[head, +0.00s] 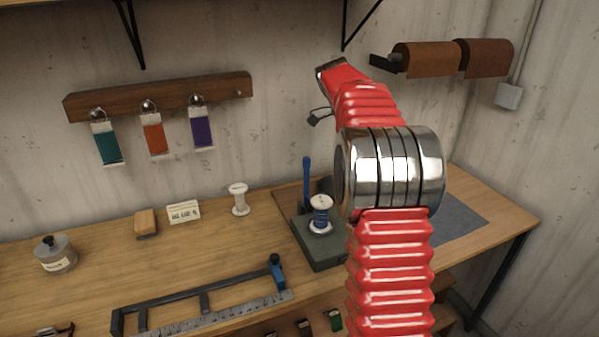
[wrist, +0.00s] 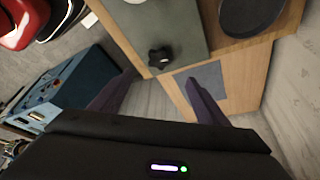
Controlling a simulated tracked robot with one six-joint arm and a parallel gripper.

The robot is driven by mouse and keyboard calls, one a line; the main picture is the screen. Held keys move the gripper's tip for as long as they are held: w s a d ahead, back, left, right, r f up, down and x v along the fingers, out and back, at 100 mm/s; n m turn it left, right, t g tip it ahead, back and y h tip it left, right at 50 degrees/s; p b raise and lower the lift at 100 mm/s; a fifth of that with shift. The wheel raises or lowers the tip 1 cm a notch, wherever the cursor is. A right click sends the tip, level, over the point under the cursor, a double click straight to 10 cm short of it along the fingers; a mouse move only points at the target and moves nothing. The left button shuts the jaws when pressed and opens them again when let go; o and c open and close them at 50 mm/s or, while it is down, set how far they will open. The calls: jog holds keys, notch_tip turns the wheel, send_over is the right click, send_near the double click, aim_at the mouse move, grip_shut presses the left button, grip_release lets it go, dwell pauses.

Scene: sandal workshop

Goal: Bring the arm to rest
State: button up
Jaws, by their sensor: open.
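My arm rises at the right of centre in the head view, with red ribbed sleeves and a shiny metal joint, and bends back toward the wall above the workbench (head: 100,275). My gripper (wrist: 160,77) shows in the wrist view with its two dark fingers spread apart and nothing between them. It is clear of the bench, which shows beyond the fingertips. In the head view the fingers cannot be made out at the far end of the arm.
A dark green block (head: 324,256) bears a blue-wound spool (head: 320,212). A white spool (head: 239,199), a brush (head: 146,223), a small card (head: 184,212) and a lidded pot (head: 55,257) stand left. Above hang a peg rail (head: 160,95) and brown rolls (head: 430,59).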

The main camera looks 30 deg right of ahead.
jog(key=s+a+r+n+t, duration=0.1)
jog(key=s+a+n+t, duration=0.2)
jog(key=a, duration=0.4)
jog(key=s+a+r+n+y, duration=0.1)
jog(key=s+a+r+n, duration=0.1)
jog(key=a+n, duration=0.45)
jog(key=s+a+r+n+t, duration=0.1)
jog(key=s+a+n+t, duration=0.2)
jog(key=a, duration=0.4)
jog(key=s+a+f+n+t+y, duration=0.1)
jog(key=s+a+f+n, duration=0.3)
jog(key=s+a+n, duration=0.2)
jog(key=s+a+f+n+t+y, duration=0.1)
jog(key=s+a+f+n, duration=0.3)
jog(key=s+a+n, duration=0.3)
jog(key=shift+s+a+t+y, duration=0.3)
jog(key=shift+s+a, duration=0.3)
jog(key=shift+a, duration=0.1)
jog(key=shift+n, duration=0.25)
